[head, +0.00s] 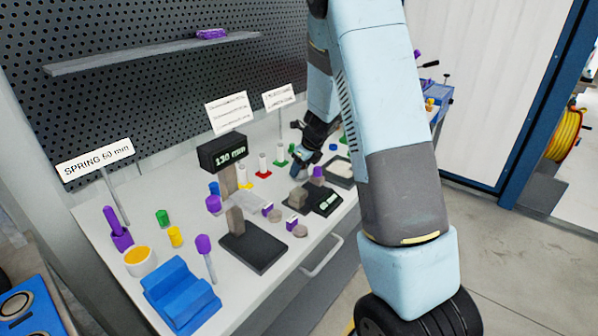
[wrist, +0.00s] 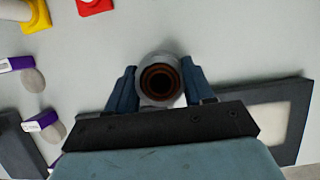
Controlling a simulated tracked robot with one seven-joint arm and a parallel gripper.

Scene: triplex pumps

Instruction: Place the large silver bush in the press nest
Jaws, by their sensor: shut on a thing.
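My gripper (wrist: 161,90) is shut on a silver bush (wrist: 162,59), with one dark blue finger on each side of it. The bush is a ring seen end-on in the wrist view, with a brown-lined, dark bore. In the head view my gripper (head: 308,152) is over the far right part of the bench, and the bush cannot be made out there. I cannot identify the press nest with certainty in either view. What lies directly under the bush is hidden.
A dark-framed tray with a pale inside (wrist: 295,95) lies right of my gripper. Purple-tagged pieces (wrist: 40,122) lie left; yellow (wrist: 33,14) and red (wrist: 94,5) bases stand beyond. A stand with a 130 mm display (head: 222,152) and a blue block (head: 180,297) are on the bench.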

